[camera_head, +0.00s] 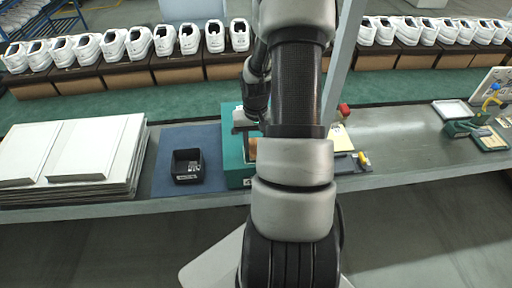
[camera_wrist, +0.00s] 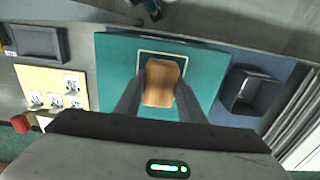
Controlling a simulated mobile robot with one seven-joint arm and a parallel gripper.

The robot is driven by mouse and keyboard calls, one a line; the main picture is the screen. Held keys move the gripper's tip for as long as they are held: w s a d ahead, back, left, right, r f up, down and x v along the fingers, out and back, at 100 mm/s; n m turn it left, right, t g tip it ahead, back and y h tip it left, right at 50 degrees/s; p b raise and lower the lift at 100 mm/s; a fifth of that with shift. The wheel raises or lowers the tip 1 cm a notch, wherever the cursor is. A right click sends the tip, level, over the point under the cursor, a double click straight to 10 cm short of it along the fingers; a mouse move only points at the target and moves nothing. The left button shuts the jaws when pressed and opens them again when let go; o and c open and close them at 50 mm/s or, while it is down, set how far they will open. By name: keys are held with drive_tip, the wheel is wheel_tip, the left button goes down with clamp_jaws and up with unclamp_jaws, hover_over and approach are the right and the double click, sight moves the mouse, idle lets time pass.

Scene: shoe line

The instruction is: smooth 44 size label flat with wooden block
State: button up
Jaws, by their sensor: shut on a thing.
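My gripper (camera_wrist: 158,92) is shut on the wooden block (camera_wrist: 161,80), a brown block with rounded edges, between its two fingers in the wrist view. The block is over a pale outlined square (camera_wrist: 188,62) on the teal board (camera_wrist: 117,70). I cannot tell whether it touches the surface. The 44 size label cannot be made out; anything under the block is hidden. In the head view my arm covers much of the teal board (camera_head: 233,165), and only a bit of the block (camera_head: 253,147) shows.
A yellow card with several printed labels (camera_wrist: 50,77) and a dark tray (camera_wrist: 38,42) lie left of the board in the wrist view. A black bin (camera_head: 187,168) stands on a blue mat (camera_head: 165,185). White panels (camera_head: 95,150) are stacked left. White shoes line the back.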

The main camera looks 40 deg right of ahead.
wheel_tip(320, 180, up, 6)
drive_tip(key=p, duration=0.4)
idle(0.3)
drive_tip(key=shift+r+p, duration=0.5)
drive_tip(key=shift+r, duration=0.95)
drive_tip(key=shift+w, duration=0.1)
